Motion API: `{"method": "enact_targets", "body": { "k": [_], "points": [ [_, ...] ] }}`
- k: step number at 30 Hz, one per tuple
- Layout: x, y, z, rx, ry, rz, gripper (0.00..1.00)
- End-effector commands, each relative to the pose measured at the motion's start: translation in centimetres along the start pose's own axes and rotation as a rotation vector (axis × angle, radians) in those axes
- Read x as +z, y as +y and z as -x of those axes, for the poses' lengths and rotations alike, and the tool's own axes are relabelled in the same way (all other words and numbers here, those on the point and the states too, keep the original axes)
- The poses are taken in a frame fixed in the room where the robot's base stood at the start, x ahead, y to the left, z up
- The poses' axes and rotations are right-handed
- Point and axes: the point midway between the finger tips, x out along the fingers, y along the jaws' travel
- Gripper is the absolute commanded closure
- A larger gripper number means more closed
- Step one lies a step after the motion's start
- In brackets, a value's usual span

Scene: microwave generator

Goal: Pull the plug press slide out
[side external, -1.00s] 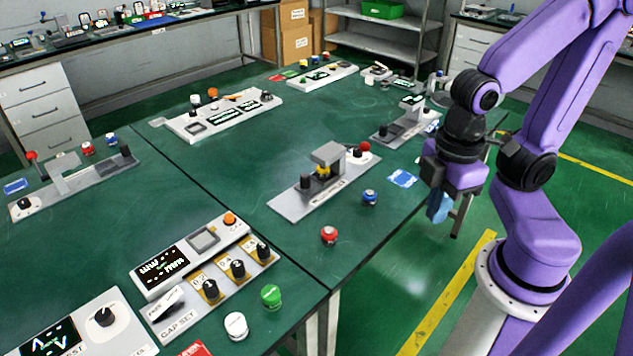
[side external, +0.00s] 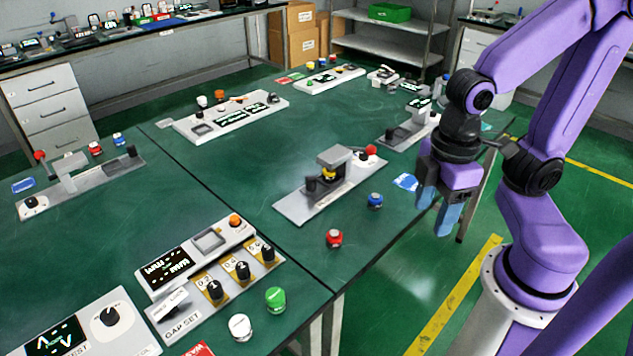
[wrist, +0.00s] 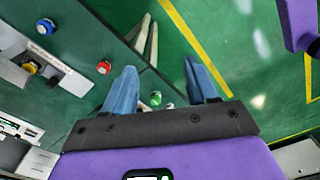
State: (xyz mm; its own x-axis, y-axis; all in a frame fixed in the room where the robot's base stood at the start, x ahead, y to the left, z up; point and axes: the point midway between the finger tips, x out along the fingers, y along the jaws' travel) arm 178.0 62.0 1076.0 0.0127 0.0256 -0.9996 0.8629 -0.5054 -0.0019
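A grey press fixture (side external: 333,158) with a yellow part under its head stands near the table's right edge. It has a flat base plate (side external: 294,208), a black knob at its front and a red knob (side external: 371,150) at its back. I see no label that marks it as the plug press, and its slide is hard to make out. The yellow part (wrist: 31,67) also shows at the left of the wrist view. My gripper (side external: 437,208) is open and empty, to the right of the fixture and apart from it. Its two blue fingers (wrist: 160,66) are spread in the wrist view.
A red button (side external: 334,239) and a blue button (side external: 375,201) stand in front of the fixture. Similar fixtures stand at the far left (side external: 85,182) and back right (side external: 410,130). A control panel (side external: 205,262) is at the front. Green floor lies below my gripper.

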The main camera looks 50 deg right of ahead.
Motion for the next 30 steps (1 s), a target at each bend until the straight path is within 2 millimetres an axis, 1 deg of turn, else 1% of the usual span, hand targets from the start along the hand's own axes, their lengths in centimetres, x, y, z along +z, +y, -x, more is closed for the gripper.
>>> {"method": "enact_targets", "body": {
  "k": [1, 2, 3, 5, 6, 8, 9, 11, 12, 14, 15, 17, 18, 19, 20, 21, 24, 27, 30],
  "points": [
    [-1.3, 0.8, 0.2, 0.001, -0.001, -0.045, 0.43],
    [-2.1, 1.3, 0.4, 0.002, -0.003, -0.077, 0.43],
    [-3.4, 2.3, 0.6, 0.003, -0.003, -0.127, 0.43],
    [-5.4, 4.0, 0.9, 0.005, -0.007, -0.208, 0.43],
    [-6.8, 5.4, 1.1, 0.006, -0.007, -0.267, 0.43],
    [-8.5, 7.6, 1.1, 0.007, -0.01, -0.349, 0.43],
    [-9.6, 9.2, 1.1, 0.008, -0.012, -0.406, 0.43],
    [-11.0, 11.7, 1.1, 0.01, -0.013, -0.489, 0.43],
    [-11.8, 13.5, 0.9, 0.011, -0.015, -0.545, 0.43],
    [-12.9, 16.3, 0.7, 0.012, -0.016, -0.628, 0.43],
    [-13.4, 18.2, 0.4, 0.013, -0.018, -0.685, 0.43],
    [-13.9, 21.2, 0.0, 0.014, -0.02, -0.768, 0.43],
    [-14.1, 23.2, -0.4, 0.015, -0.02, -0.824, 0.43],
    [-14.2, 24.8, -0.7, 0.015, -0.02, -0.865, 0.43],
    [-14.2, 26.3, -1.0, 0.015, -0.022, -0.906, 0.43],
    [-14.0, 28.4, -1.4, 0.016, -0.023, -0.961, 0.43],
    [-13.2, 32.9, -2.6, 0.017, -0.025, -1.082, 0.43],
    [-12.1, 36.2, -3.5, 0.018, -0.024, -1.174, 0.43],
    [-11.2, 38.4, -4.1, 0.019, -0.025, -1.234, 0.43]
  ]
}}
